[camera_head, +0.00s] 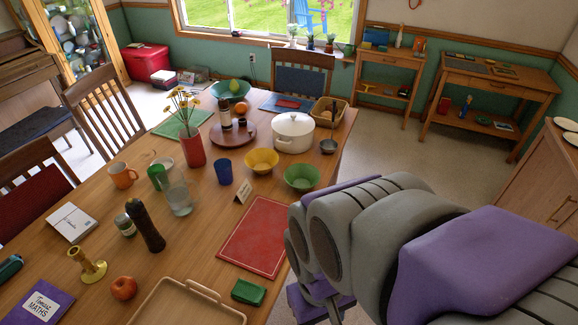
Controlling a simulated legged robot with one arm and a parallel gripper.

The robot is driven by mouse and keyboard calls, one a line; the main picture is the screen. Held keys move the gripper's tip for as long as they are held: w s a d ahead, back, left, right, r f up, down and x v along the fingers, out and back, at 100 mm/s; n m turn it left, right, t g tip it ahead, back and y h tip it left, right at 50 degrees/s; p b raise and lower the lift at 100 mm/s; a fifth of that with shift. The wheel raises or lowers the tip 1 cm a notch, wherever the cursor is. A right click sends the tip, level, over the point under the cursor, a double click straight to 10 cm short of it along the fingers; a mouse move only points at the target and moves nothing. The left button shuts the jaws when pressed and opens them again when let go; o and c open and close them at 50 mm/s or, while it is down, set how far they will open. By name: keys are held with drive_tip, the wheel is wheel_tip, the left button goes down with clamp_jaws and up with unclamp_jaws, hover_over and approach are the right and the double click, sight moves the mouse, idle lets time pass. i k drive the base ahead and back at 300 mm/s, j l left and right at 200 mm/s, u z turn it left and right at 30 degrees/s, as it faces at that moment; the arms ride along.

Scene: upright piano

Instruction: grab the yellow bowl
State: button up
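The yellow bowl (262,160) stands upright on the wooden table, right of the middle. It looks empty. The blue cup (223,171) is close to its left, the green bowl (301,178) close to its right, and the white lidded pot (293,132) behind it. My grey and purple arm fills the lower right of the view, at the table's right side. My gripper itself cannot be made out; the arm's bulk hides that area. The yellow bowl is not touched by the arm.
A red placemat (255,237) lies in front of the bowls with a small name card (242,190) behind it. A red vase (193,148) with flowers stands to the left. A tan tray (188,303) lies at the near edge. Floor right of the table is clear.

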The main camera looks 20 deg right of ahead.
sight(261, 161)
drive_tip(key=i+l, duration=0.2)
drive_tip(key=i+l+u, duration=0.1)
drive_tip(key=l, duration=0.35)
drive_tip(key=i+l, duration=0.25)
drive_tip(key=i+l+u, duration=0.1)
drive_tip(key=l, duration=0.3)
drive_tip(key=i+l+u, duration=0.1)
drive_tip(key=i+l, duration=0.3)
drive_tip(key=l, duration=0.35)
drive_tip(key=i+l+u, duration=0.1)
drive_tip(key=l, duration=0.25)
drive_tip(key=i+l, duration=0.2)
drive_tip(key=l, duration=0.15)
